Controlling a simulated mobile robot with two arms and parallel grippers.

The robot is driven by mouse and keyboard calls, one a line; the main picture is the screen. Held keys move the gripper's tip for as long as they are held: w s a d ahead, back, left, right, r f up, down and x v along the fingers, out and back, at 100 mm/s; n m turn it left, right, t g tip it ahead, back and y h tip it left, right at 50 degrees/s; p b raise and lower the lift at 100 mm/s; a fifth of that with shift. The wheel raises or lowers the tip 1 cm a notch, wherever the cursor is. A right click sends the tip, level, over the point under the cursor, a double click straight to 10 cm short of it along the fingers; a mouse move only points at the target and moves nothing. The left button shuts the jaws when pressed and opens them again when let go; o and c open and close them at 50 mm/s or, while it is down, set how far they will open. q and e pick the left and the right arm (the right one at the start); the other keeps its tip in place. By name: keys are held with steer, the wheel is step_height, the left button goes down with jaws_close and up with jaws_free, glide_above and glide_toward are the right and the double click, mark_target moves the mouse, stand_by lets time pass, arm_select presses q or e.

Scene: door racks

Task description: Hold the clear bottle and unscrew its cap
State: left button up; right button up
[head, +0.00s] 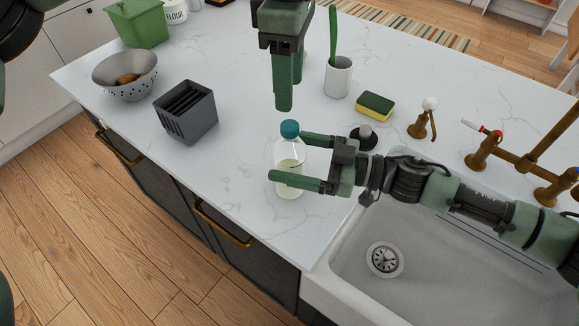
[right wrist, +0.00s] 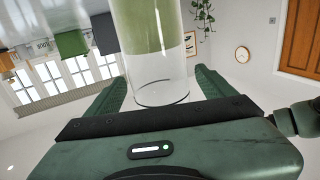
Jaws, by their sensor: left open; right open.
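The clear bottle (head: 289,167) stands upright on the white counter, with a teal cap (head: 290,129) on top and pale greenish contents low inside. My right gripper (head: 297,160) is open, its fingers reaching in from the right on either side of the bottle. In the right wrist view the bottle (right wrist: 158,65) is between the two open fingers (right wrist: 160,95), with a gap visible on each side. My left gripper (head: 285,108) points down just above the cap, apart from it. Its fingers overlap in the head view, so the gap between them is hidden.
A dark slotted rack (head: 187,114) and a colander (head: 126,76) stand left of the bottle. A white cup (head: 338,78) with a green utensil, a sponge (head: 374,105) and a black-topped dispenser (head: 364,138) stand behind right. The sink (head: 440,275) lies at the front right.

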mark_target(290, 125)
arm_select(q)
steer(key=shift+s, duration=0.1)
arm_select(e)
steer(key=shift+a, duration=0.1)
jaws_close()
arm_select(q)
steer(key=m, duration=0.5)
steer(key=shift+d, duration=0.15)
steer(key=m, duration=0.7)
steer(key=shift+s, duration=0.1)
steer(key=m, duration=1)
steer(key=shift+m, duration=0.3)
steer(key=shift+f, duration=4)
